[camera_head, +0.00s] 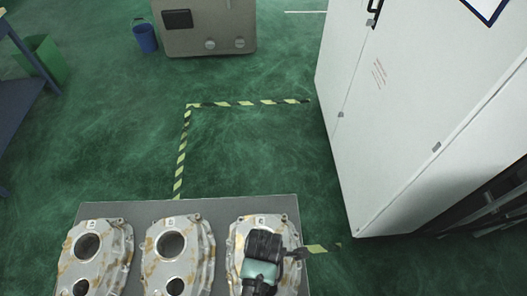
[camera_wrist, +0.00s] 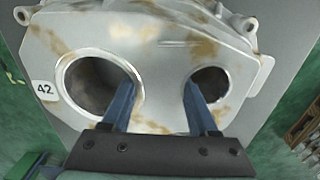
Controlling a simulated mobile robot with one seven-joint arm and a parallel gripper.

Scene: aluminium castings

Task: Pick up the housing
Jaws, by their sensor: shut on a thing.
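Several aluminium housings with brown stains stand in a row on a grey surface (camera_head: 225,207) in the head view. My gripper (camera_head: 262,245) is over the rightmost housing (camera_head: 238,238) and hides much of it. In the wrist view, the housing (camera_wrist: 160,60) fills most of the picture, with a large round hole on the left, a smaller one on the right and a "42" label. My gripper's blue fingers (camera_wrist: 160,98) reach to the two holes, one at each, and are shut on the housing. The fingertips' exact contact is hard to see.
A middle housing (camera_head: 178,255) and a left housing (camera_head: 92,255) stand left of my gripper. A tall white cabinet (camera_head: 400,110) is at the right. A grey machine (camera_head: 205,30), a blue bucket (camera_head: 146,38) and a green bin (camera_head: 42,62) stand farther back. The taped green floor between is clear.

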